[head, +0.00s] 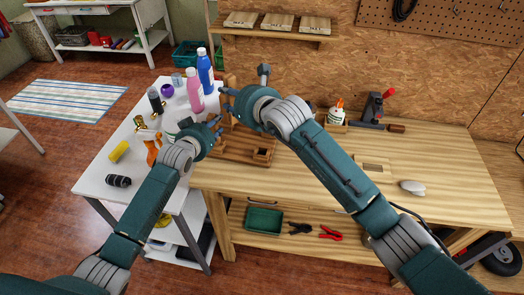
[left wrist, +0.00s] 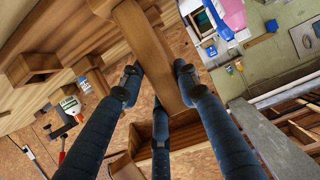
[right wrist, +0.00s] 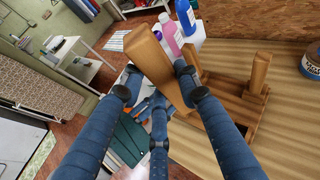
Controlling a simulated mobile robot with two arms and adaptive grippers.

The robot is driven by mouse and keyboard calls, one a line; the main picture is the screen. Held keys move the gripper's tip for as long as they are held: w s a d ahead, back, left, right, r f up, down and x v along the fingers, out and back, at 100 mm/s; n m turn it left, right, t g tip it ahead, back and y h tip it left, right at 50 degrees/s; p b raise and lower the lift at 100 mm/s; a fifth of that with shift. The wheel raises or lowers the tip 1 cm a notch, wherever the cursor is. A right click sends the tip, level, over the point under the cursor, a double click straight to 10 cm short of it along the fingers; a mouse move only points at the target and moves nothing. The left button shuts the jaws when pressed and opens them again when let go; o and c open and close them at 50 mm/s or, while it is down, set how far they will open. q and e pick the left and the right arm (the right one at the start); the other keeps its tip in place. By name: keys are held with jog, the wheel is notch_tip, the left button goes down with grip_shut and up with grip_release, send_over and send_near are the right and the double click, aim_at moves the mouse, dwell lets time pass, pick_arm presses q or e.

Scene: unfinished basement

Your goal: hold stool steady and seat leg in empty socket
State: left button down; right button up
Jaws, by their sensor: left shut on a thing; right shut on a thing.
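The wooden stool (head: 232,150) lies upside down at the left end of the workbench, partly hidden by my arms. A square socket collar (head: 262,154) shows at its front right corner; a dark-holed collar (left wrist: 36,66) shows in the left wrist view. My left gripper (head: 216,127) is shut on a tapered wooden leg (left wrist: 150,50). My right gripper (head: 229,98) is above and behind it, shut on a wooden leg (right wrist: 152,55). Upright stool legs (right wrist: 259,74) stand beyond it in the right wrist view. I cannot tell whether either held leg is seated.
A white side table (head: 100,178) on the left carries a pink bottle (head: 194,92), a blue bottle (head: 205,70) and smaller items. A glue bottle (head: 337,113) and a red-handled clamp (head: 376,108) stand at the back. The workbench (head: 440,160) is mostly clear on the right.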

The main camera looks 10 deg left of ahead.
jog(key=s+a+r+m+t+h, duration=0.2)
jog(key=s+a+r, duration=0.1)
jog(key=a, duration=0.1)
jog(key=w+d+f+m+t+h, duration=0.1)
jog(key=w+d+f+m+h, duration=0.25)
jog(key=d+f, duration=0.2)
jog(key=w+d+f+m+h, duration=0.2)
jog(key=d+f+m+h, duration=0.2)
jog(key=d+f+h, duration=0.15)
notch_tip(320, 180, down, 10)
jog(key=shift+w+r+y, duration=0.15)
jog(key=shift+y, duration=0.15)
dwell(0.3)
